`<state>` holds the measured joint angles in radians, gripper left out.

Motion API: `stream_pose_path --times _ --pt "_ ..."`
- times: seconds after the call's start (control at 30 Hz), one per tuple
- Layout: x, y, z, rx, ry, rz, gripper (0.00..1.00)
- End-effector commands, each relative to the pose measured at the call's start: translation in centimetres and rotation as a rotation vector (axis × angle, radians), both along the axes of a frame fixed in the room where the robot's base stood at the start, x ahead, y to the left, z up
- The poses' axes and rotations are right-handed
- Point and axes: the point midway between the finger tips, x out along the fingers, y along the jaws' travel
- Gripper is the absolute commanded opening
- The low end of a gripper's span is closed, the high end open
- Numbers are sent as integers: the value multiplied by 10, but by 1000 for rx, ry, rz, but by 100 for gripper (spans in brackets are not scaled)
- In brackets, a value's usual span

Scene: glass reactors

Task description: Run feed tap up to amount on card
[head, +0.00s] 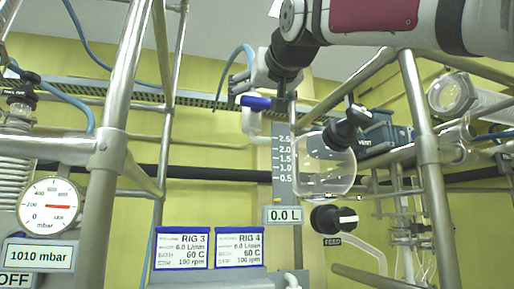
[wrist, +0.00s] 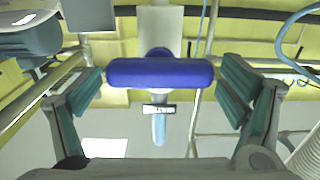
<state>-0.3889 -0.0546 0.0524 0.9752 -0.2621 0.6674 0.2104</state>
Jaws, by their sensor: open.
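A blue bar handle (head: 256,102) sits on a white fitting left of the level scale. In the wrist view the blue handle (wrist: 160,72) lies crosswise between my open fingers, with a gap on each side. My gripper (head: 268,76) is above the handle in the head view; its fingers (wrist: 162,88) hold nothing. The black FEED knob (head: 334,219) has a roughly horizontal white pointer. A glass vessel (head: 325,168) looks empty beside the scale (head: 283,165). The readout (head: 284,215) shows 0.0 L. The RIG 3 card (head: 181,248) and RIG 4 card (head: 239,247) stand below; their small print is hard to read.
A black VENT knob (head: 345,130) is above the vessel. Steel frame posts (head: 112,150) stand left and right. A pressure gauge (head: 50,205) and a 1010 mbar display (head: 38,256) are at left. A small plate (wrist: 158,110) and light blue tube (wrist: 159,130) are below the handle.

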Motion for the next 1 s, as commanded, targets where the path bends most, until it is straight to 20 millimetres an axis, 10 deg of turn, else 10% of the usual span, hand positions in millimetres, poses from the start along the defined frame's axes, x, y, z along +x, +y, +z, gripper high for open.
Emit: stream_pose_path --times 0.2,0.43,1.0 --pt "0 0 0 0 0 0 90" --pt "0 0 0 0 0 0 42" --pt "0 1 0 -166 -48 -2 42"
